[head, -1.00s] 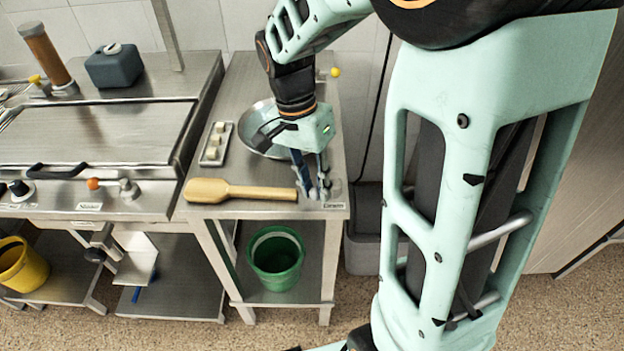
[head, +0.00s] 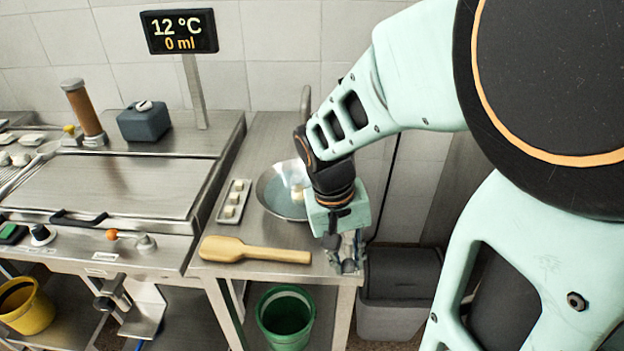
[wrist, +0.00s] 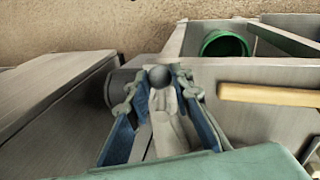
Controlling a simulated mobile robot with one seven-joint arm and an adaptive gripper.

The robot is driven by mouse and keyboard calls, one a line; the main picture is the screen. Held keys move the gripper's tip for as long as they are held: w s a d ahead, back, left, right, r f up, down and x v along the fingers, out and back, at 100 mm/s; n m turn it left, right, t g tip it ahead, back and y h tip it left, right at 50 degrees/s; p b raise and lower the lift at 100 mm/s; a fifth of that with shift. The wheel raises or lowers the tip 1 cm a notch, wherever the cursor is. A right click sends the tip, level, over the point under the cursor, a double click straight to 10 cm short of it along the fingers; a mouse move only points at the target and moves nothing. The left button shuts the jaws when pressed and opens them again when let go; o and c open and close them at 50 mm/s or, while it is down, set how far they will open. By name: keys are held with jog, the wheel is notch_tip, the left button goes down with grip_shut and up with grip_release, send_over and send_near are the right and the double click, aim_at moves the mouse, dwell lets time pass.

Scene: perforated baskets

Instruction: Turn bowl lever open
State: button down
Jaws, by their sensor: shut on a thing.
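The metal bowl (head: 268,195) is set in the steel side table, partly hidden behind my wrist. Bluish liquid and a pale cube show in it. My gripper (head: 346,262) is at the table's front right corner, pointing down.
A wooden paddle (head: 255,250) lies left of my gripper, beside a tray of pale cubes (head: 233,202). A green bucket (head: 286,318) stands below. A grey bin (head: 398,292) is right of the table. A display (head: 180,31) reads 12 °C, 0 ml.

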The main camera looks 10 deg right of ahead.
jog(key=shift+d, duration=0.1)
dwell(0.4)
jog(key=c, duration=1.7)
grip_release()
